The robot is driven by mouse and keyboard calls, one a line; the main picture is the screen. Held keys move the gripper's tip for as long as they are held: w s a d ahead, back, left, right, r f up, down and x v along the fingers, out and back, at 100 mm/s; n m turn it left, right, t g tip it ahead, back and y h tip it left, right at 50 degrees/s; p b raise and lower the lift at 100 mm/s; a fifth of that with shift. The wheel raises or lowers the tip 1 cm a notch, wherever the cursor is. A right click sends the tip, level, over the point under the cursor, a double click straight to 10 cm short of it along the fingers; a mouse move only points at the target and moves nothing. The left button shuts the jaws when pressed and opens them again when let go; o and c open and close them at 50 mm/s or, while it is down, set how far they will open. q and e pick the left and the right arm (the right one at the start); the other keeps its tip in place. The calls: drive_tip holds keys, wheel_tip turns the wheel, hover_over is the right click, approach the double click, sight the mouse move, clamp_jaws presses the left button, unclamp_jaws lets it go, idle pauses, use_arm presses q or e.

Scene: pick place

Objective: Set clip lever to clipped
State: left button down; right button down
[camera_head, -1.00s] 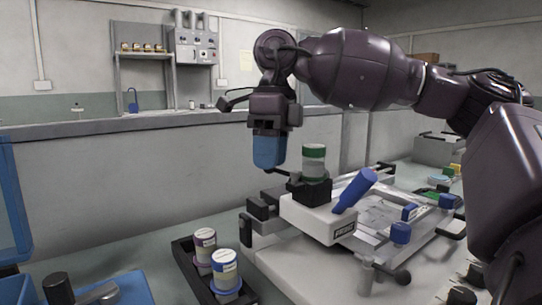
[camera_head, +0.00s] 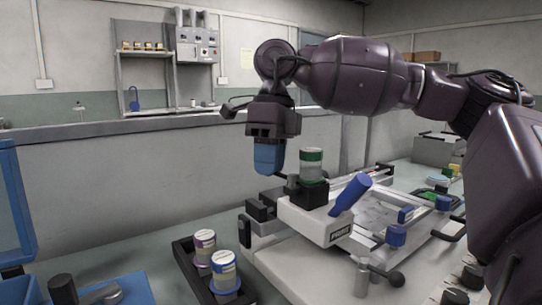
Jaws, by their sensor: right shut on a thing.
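A white device (camera_head: 318,219) stands on the bench with a black holder (camera_head: 306,193) on top. A green-capped jar (camera_head: 312,166) stands upright in the holder. A thick blue handle (camera_head: 350,194) slants up on the device's right side. My right gripper (camera_head: 268,158) points down with blue fingers, left of the jar. A thin dark lever (camera_head: 288,178) shows at the fingertips, beside the holder. The fingers are shut on it, as far as I can tell; the contact is mostly hidden. My left gripper is not in view.
A black rack (camera_head: 187,262) with two labelled jars (camera_head: 224,272) stands at the front left of the device. A blue frame (camera_head: 18,200) stands at the left edge. Blue and black knobs (camera_head: 396,236) stick out on the device's right.

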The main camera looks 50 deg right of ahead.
drive_tip(key=d+m+p, duration=0.1)
drive_tip(key=m, duration=0.1)
drive_tip(key=m+t+p, duration=0.1)
drive_tip(key=m+p, duration=0.1)
drive_tip(key=shift+s+d, duration=0.1)
drive_tip(key=shift+d, duration=0.3)
drive_tip(key=c, duration=1)
unclamp_jaws()
drive_tip(key=r, duration=0.3)
drive_tip(key=d+r, duration=0.1)
drive_tip(key=r, duration=0.3)
drive_tip(key=d+r, duration=0.1)
drive_tip(key=r, duration=0.2)
drive_tip(key=shift+s+r, duration=0.1)
drive_tip(key=shift+r, duration=0.2)
